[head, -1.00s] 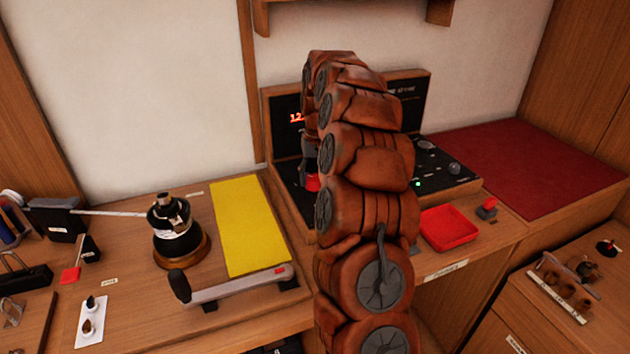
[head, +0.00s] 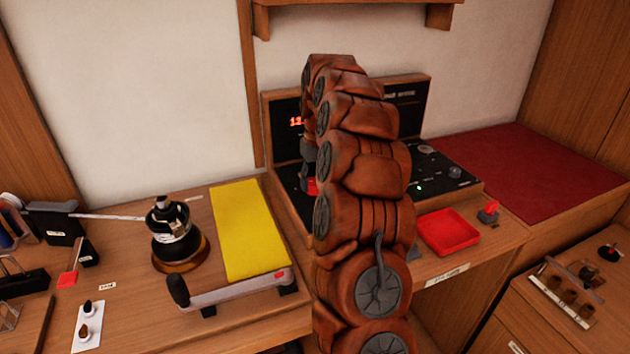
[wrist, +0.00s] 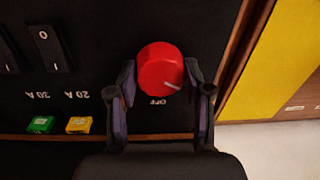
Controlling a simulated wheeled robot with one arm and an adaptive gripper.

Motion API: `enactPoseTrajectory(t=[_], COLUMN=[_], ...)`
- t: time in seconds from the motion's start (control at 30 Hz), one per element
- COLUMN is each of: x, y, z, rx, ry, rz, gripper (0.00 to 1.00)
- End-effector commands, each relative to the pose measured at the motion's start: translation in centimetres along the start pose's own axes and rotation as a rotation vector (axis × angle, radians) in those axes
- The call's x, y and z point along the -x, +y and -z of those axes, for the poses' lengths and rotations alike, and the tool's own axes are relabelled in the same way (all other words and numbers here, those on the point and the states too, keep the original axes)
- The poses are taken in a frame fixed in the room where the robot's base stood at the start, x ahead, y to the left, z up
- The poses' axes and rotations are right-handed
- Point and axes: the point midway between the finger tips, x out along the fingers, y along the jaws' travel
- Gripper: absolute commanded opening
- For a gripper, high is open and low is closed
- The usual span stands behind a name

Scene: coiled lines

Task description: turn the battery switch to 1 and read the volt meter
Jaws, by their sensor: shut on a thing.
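The battery switch is a red round knob (wrist: 160,68) on a black panel in the wrist view. Its white pointer line slants to the lower right, a little aside from the OFF mark (wrist: 158,102), which appears upside down. My gripper (wrist: 160,82) has one finger on each side of the knob and is shut on it. No 1 mark is readable. In the head view a bit of red (head: 311,186) shows beside my arm, which hides most of the switch. The volt meter's red digits (head: 296,121) begin with 12; the rest is hidden behind my arm.
Two black rocker switches (wrist: 50,48) and green (wrist: 40,124) and yellow (wrist: 78,125) fuses sit left of the knob in the wrist view. A red tray (head: 448,232) lies right.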

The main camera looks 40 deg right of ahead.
Motion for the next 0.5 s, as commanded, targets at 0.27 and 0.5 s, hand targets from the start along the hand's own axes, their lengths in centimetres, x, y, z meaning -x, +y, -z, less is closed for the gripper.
enactPoseTrajectory(t=[0.27,0.5], x=[0.02,0.00], y=[0.02,0.00], z=[0.00,0.00], rx=[0.000,0.000], ry=[0.000,0.000], rz=[-0.001,0.000], gripper=[0.73,0.75])
